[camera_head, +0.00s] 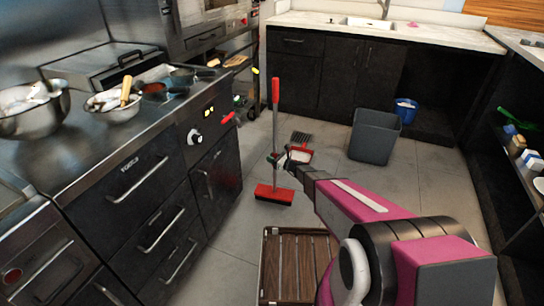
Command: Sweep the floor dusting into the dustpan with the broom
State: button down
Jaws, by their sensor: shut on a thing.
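The broom (274,194) stands nearly upright on the grey tiled floor, with a red head, a grey stick and a red upper handle. My gripper (277,161) reaches in from the lower right and is shut on the middle of the broom's stick. A red-edged, pale-faced thing that looks like the dustpan (300,155) lies on the floor just behind my gripper, partly hidden by it. A dark striped piece (301,138) lies at its far side; I cannot tell whether it is part of the dustpan. I cannot make out the floor dusting clearly.
A grey bin (375,136) and a small blue bucket (406,110) stand at the back right. A wooden slatted crate (267,262) sits on the floor in front. Dark drawers (150,215) line the left, and shelves (524,170) the right. Floor around the broom is open.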

notch_tip(320, 180, down, 6)
dwell(0.6)
jog(key=shift+f, duration=0.5)
dwell(0.4)
jog(key=shift+c, duration=2.1)
grip_release()
jog(key=v, duration=0.8)
jog(key=shift+d, duration=0.1)
jog(key=s+d, duration=0.3)
jog(key=d, duration=1.1)
jog(key=shift+s+d, duration=0.2)
